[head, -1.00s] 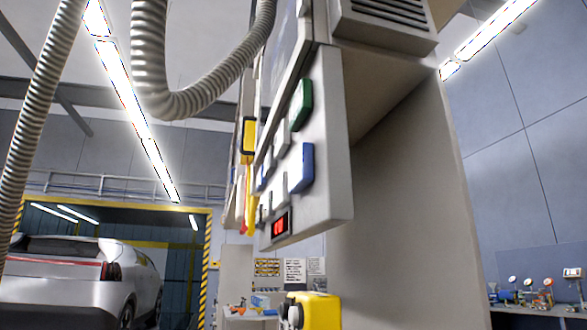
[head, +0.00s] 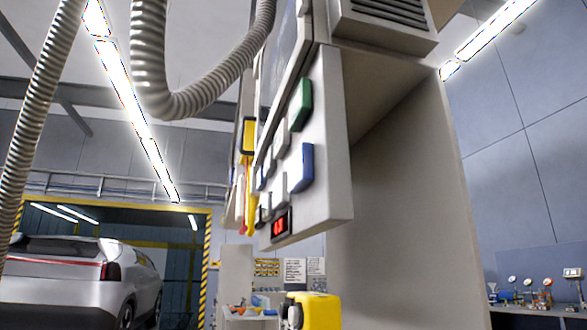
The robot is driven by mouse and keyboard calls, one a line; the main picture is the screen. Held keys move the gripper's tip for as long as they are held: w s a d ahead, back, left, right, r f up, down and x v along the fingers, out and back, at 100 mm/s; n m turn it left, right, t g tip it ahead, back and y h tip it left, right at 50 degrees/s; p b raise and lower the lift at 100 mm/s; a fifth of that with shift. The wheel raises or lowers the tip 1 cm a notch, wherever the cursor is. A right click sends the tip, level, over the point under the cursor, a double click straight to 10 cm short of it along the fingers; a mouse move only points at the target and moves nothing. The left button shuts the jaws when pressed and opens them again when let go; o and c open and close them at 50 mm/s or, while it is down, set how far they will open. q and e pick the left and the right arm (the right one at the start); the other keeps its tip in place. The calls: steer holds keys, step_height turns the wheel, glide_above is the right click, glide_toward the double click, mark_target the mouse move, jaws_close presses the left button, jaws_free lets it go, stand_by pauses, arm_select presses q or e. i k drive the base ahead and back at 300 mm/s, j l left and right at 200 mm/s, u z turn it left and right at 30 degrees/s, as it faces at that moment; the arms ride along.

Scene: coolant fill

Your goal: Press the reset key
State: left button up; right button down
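The control panel (head: 325,165) hangs on the side of a tall grey cabinet in the head view, seen steeply from below and from the side. It carries a green key (head: 301,105), a large blue key (head: 301,167) and several smaller grey and blue keys. The key labels are not readable, so I cannot tell which is the reset key. Neither of my grippers is in view.
Ribbed grey hoses (head: 165,95) hang at the upper left. A yellow device (head: 318,310) stands below the panel. A silver car (head: 85,280) is at the far left. A bench with gauges (head: 530,305) is at the right.

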mark_target(301, 165)
steer(key=j+z, duration=0.15)
steer(key=z, duration=0.2)
steer(key=j+z, duration=0.15)
steer(key=z, duration=0.25)
steer(key=k+j+z, duration=0.15)
steer(key=j, duration=0.2)
steer(key=k+j+z, duration=0.2)
steer(key=j, duration=0.2)
steer(key=j+z, duration=0.15)
steer(key=j, duration=0.15)
steer(key=k+j, duration=0.2)
steer(key=j, duration=0.15)
steer(key=k+j, duration=0.2)
steer(key=j, duration=0.2)
steer(key=k+j+z, duration=0.1)
steer(key=j, duration=0.25)
steer(key=k+j, duration=0.25)
steer(key=j, duration=0.1)
